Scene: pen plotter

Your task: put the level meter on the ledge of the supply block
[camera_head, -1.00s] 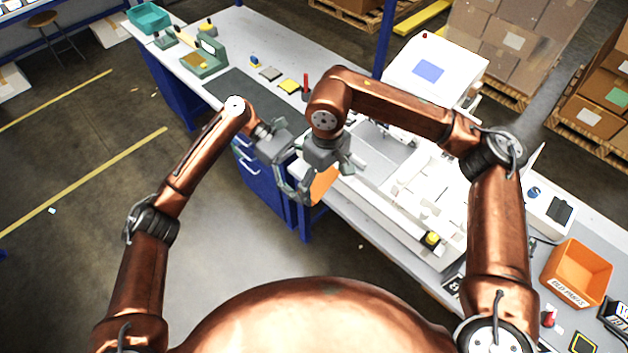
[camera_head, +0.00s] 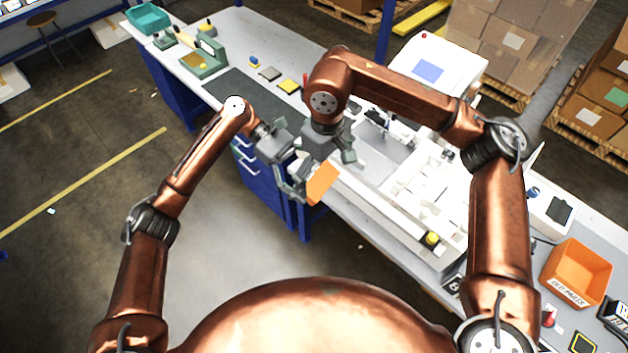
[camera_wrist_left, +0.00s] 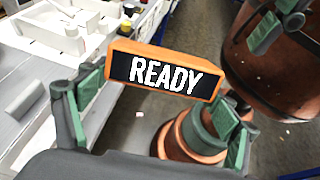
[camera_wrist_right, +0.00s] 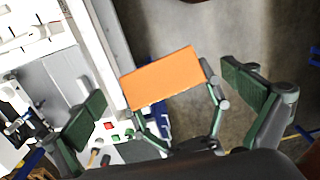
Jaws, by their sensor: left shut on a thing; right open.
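The level meter appears to be the orange box (camera_head: 322,184) whose black display reads READY in the left wrist view (camera_wrist_left: 165,72). My left gripper (camera_head: 299,184) is shut on it and holds it in the air at the bench's front edge. In the right wrist view the box's plain orange face (camera_wrist_right: 165,78) shows between the left fingers. My right gripper (camera_head: 326,160) is open and empty, close to the box, its fingers spread on either side in the right wrist view. I cannot tell which part is the supply block or its ledge.
The white plotter (camera_head: 405,205) fills the middle of the bench. A dark mat (camera_head: 240,92) lies to its left, with a yellow block (camera_head: 289,86) near it. An orange bin (camera_head: 578,275) stands at the right.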

